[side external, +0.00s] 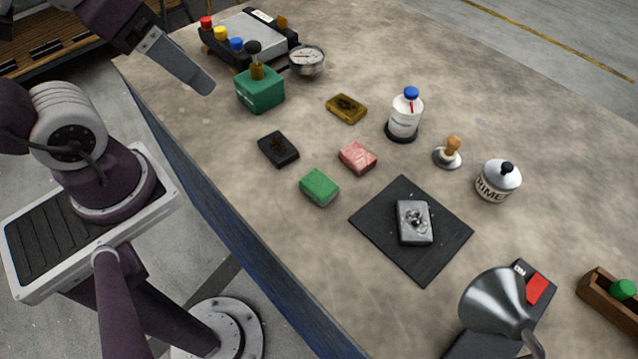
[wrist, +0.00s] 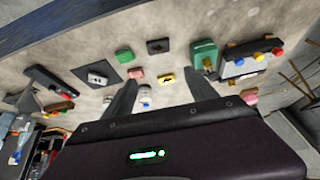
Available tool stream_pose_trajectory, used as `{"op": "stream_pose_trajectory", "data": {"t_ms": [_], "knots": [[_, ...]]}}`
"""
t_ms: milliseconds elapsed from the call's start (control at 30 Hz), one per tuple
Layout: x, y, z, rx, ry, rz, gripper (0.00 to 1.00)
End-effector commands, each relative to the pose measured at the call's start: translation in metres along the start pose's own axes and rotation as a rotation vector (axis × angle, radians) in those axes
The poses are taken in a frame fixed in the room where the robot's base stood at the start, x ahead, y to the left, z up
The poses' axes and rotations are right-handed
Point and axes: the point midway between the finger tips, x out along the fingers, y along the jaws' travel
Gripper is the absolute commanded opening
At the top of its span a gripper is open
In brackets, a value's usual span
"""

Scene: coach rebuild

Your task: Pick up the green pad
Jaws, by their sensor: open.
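The green pad (side external: 319,187) is a small block lying flat on the table, left of the black mat in the side view. It also shows in the wrist view (wrist: 124,55), left of my fingers. My gripper (side external: 205,88) is at the upper left of the side view, above the table's edge and well apart from the pad. In the wrist view the two fingers of my gripper (wrist: 163,92) are spread wide with nothing held between them.
Near the pad lie a pink pad (side external: 357,157), a black pad (side external: 278,149) and a yellow pad (side external: 346,108). A black mat (side external: 440,262) carries a grey block (side external: 414,222). A green box (side external: 260,92), a white bottle (side external: 405,115) and a metal funnel (side external: 497,300) stand around.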

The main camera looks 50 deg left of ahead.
Motion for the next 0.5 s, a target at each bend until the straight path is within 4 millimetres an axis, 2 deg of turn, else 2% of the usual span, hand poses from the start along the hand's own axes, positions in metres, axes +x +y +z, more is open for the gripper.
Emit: {"op": "stream_pose_trajectory", "data": {"t_ms": [67,133,267,400,500], "knots": [[0.01,0.006,-0.012,0.126,-0.051,0.014,0.66],[0.029,0.017,-0.028,0.326,-0.117,0.042,0.66],[0.084,0.052,-0.051,0.774,-0.243,0.138,0.66],[0.146,0.094,-0.05,1.187,-0.332,0.264,0.66],[0.176,0.113,-0.041,1.364,-0.365,0.332,0.66]]}}
